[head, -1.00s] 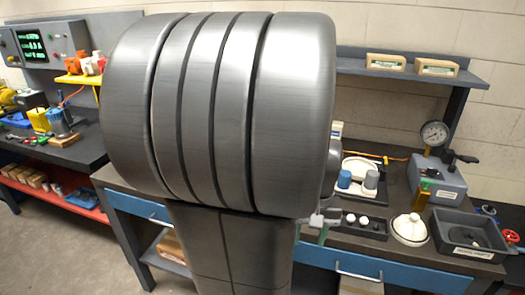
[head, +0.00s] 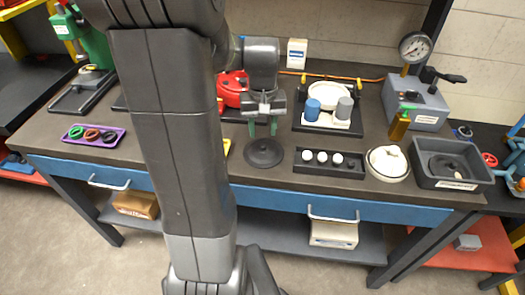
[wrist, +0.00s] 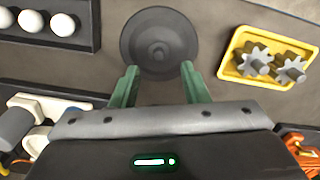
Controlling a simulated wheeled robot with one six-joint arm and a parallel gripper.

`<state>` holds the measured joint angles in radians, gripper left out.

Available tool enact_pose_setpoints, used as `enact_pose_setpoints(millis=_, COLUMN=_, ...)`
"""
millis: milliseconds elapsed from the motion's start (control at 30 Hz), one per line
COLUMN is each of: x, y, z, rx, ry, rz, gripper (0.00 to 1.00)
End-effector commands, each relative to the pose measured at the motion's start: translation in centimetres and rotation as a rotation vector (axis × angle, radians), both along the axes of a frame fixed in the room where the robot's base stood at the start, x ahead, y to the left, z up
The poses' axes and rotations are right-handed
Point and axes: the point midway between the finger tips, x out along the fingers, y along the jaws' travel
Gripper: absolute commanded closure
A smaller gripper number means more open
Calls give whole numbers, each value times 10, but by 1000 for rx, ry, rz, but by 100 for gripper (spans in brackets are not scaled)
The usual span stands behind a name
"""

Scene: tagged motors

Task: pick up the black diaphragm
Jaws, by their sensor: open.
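The black diaphragm (head: 264,153) is a flat dark disc with a small raised centre, lying on the workbench. It also shows in the wrist view (wrist: 159,42), at top centre. My gripper (head: 262,127) is above the disc, with its green fingers pointing down. In the wrist view my gripper (wrist: 159,72) has its two fingers spread apart, with nothing between them. The disc lies just beyond the fingertips there and is wider than the gap. I cannot tell the exact height of the fingertips above it.
A black tray of white balls (head: 329,163) is right of the disc. A yellow tray with grey gears (wrist: 268,62) is on its other side. A white lidded dish (head: 387,163) and a grey bin (head: 451,163) stand farther right. A purple tray (head: 93,135) holds coloured rings.

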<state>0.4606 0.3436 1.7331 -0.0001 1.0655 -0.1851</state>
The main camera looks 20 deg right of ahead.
Motion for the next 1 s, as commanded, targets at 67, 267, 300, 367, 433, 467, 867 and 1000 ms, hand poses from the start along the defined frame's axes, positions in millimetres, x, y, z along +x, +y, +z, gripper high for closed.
enact_pose_setpoints(millis=67, x=0, y=0, z=-7, rx=1, ry=2, rz=0, gripper=59)
enact_pose_setpoints(millis=267, x=0, y=-1, z=-22, rx=2, ry=3, rz=0, gripper=59)
enact_pose_setpoints(millis=300, x=0, y=-1, z=-28, rx=2, ry=4, rz=0, gripper=59)
enact_pose_setpoints(millis=367, x=0, y=-2, z=-37, rx=2, ry=5, rz=0, gripper=59)
enact_pose_setpoints(millis=433, x=0, y=-3, z=-47, rx=2, ry=4, rz=0, gripper=59)
enact_pose_setpoints(millis=467, x=1, y=-3, z=-51, rx=2, ry=4, rz=0, gripper=59)
enact_pose_setpoints(millis=867, x=1, y=-3, z=-61, rx=0, ry=-1, rz=0, gripper=65)
enact_pose_setpoints(millis=1000, x=1, y=-3, z=-61, rx=0, ry=-1, rz=0, gripper=92)
